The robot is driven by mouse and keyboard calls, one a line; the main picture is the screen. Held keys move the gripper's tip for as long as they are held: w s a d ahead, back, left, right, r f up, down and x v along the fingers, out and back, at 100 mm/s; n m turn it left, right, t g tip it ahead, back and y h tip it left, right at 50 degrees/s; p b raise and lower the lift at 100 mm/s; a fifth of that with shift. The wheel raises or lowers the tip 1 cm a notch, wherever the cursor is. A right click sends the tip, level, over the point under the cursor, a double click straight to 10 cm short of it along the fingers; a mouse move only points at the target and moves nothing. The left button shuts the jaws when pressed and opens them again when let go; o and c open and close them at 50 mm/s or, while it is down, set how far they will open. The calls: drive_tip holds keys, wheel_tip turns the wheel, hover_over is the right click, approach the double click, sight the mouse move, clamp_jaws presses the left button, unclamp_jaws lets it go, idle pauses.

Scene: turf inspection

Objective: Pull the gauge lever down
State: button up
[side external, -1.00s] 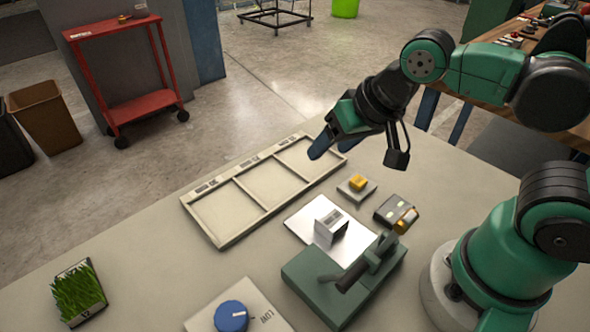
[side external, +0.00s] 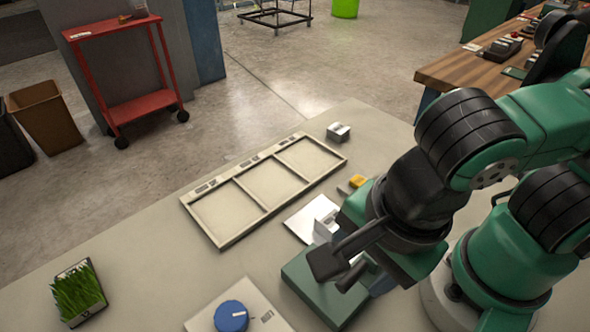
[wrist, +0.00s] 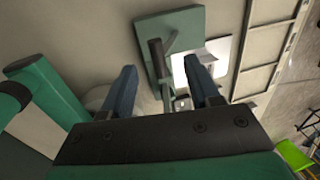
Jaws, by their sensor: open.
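The gauge has a green base (side external: 312,287), partly covered by my arm in the side view. Its dark lever grip (side external: 353,276) shows just above the base beside my wrist. In the wrist view the green base (wrist: 191,22) lies ahead, and the lever grip (wrist: 157,54) appears between my two blue fingers. My gripper (wrist: 160,65) is open and points down toward the gauge. I cannot tell whether a finger touches the lever. In the side view the fingers are mostly hidden behind my wrist.
A white plate (side external: 299,225) with a grey block adjoins the gauge. A three-part tray (side external: 232,215), silver block (side external: 339,132), yellow button (side external: 357,181), blue dial (side external: 231,316) and grass sample (side external: 78,290) are on the table. The table's left middle is clear.

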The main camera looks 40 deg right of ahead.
sight(353, 275)
drive_tip(key=shift+w+f, duration=0.25)
drive_tip(key=shift+f, duration=0.9)
drive_tip(key=shift+w+f, duration=0.2)
drive_tip(key=shift+f, duration=0.95)
clamp_jaws()
drive_tip(key=shift+s, duration=0.1)
